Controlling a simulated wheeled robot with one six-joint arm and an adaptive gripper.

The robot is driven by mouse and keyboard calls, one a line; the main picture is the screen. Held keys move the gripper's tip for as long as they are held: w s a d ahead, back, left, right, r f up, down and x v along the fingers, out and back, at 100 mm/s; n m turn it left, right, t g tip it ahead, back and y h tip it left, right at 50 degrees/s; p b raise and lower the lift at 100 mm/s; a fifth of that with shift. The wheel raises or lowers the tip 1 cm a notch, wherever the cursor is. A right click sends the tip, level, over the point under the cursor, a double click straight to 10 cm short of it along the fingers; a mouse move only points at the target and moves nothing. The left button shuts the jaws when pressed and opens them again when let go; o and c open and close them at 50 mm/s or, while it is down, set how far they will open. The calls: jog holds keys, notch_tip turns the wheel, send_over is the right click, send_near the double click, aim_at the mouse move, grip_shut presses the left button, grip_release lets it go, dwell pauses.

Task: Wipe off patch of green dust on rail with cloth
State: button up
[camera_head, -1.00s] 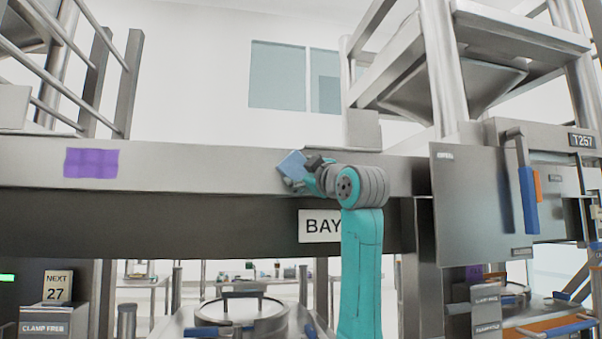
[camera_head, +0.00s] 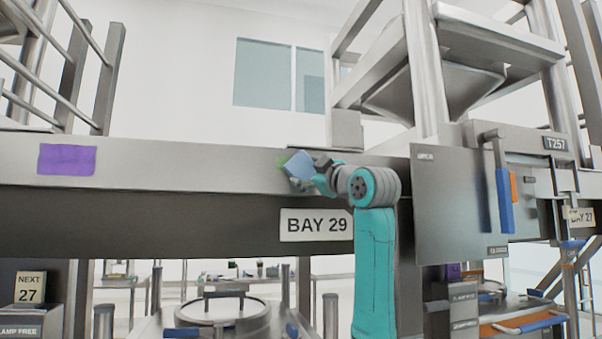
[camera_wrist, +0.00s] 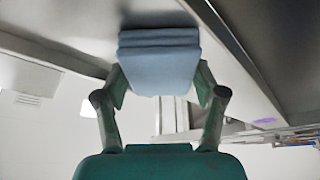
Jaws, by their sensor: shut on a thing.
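My gripper (camera_head: 312,172) is shut on a folded light-blue cloth (camera_head: 299,165), in front of the grey metal rail (camera_head: 190,166). In the wrist view, the cloth (camera_wrist: 160,62) sits between the two fingers of my gripper (camera_wrist: 161,82), its far edge at or very near the grey rail surface. I cannot tell whether it touches. A patch of green dust (camera_head: 283,160) shows on the rail at the cloth's left edge in the head view. The cloth hides the rest of that spot.
A purple patch (camera_head: 67,159) lies on the rail far to the left. A "BAY 29" sign (camera_head: 316,225) hangs below the rail. A metal panel (camera_head: 455,205) with a blue handle (camera_head: 505,200) stands to the right. The rail between purple patch and cloth is clear.

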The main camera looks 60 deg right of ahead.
aim_at(276, 168)
jog(key=shift+s+d, duration=0.55)
jog(key=shift+s, duration=0.05)
jog(key=shift+w+a, duration=1.35)
jog(key=shift+w, duration=0.15)
jog(key=shift+w+a, duration=1.35)
jog(key=shift+w, duration=0.15)
jog(key=shift+s+a, duration=2)
jog(key=shift+a, duration=0.25)
jog(key=shift+s+a, duration=0.95)
jog(key=shift+a, duration=0.2)
